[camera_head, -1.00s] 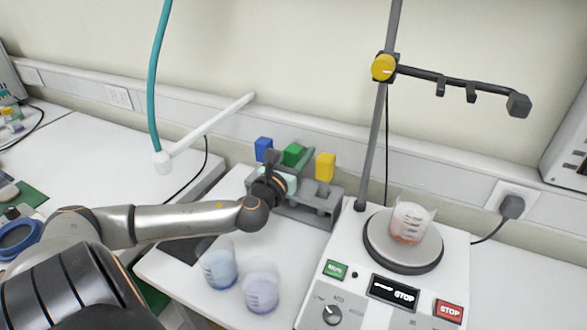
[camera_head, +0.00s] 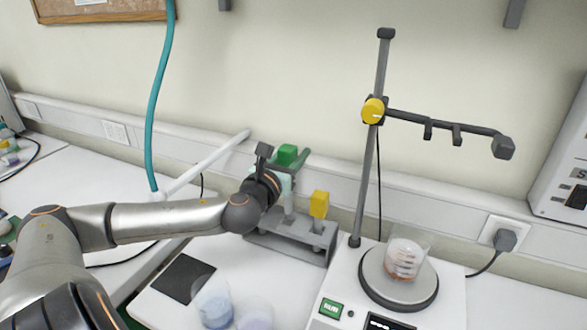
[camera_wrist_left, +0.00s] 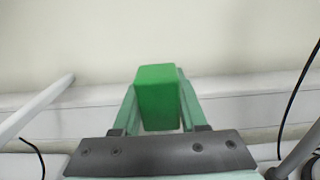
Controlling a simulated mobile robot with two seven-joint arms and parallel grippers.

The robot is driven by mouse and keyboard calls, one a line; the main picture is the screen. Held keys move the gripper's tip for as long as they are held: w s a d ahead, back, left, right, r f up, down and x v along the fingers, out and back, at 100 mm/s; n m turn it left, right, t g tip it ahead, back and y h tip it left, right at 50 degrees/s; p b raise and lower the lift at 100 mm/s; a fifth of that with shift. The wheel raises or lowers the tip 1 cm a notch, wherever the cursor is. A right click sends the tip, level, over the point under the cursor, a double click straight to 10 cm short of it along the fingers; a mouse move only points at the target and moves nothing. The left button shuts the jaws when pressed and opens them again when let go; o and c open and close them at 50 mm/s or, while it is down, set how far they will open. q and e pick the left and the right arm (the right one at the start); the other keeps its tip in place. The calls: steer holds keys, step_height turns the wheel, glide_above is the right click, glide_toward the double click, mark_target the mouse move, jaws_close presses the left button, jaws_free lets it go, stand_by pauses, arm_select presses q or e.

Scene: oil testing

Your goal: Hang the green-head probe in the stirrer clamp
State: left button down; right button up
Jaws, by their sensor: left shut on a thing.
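The green-head probe (camera_head: 286,154) is in my left gripper (camera_head: 284,172), above the grey probe rack (camera_head: 300,247). The gripper is shut on it, and in the left wrist view the green head (camera_wrist_left: 158,97) stands between the two fingers. The probe's lower part is mostly hidden by the gripper and arm. The stirrer clamp (camera_head: 440,128) is a dark horizontal arm with small hooks, fixed by a yellow knob (camera_head: 373,110) to a grey upright rod. It is to the right of and higher than the gripper. My right gripper is not in view.
A yellow-head probe (camera_head: 319,204) stands in the rack. A glass beaker with reddish liquid (camera_head: 403,260) sits on the stirrer plate (camera_head: 398,290). Two beakers with bluish liquid, one of them (camera_head: 214,306), stand in front of the rack. A teal hose (camera_head: 153,100) hangs at left.

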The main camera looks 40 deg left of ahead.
arm_select(q)
steer(key=shift+r, duration=0.3)
steer(key=shift+r+p, duration=1.15)
steer(key=shift+p, duration=0.1)
steer(key=shift+s+f, duration=0.1)
steer(key=shift+f, duration=0.05)
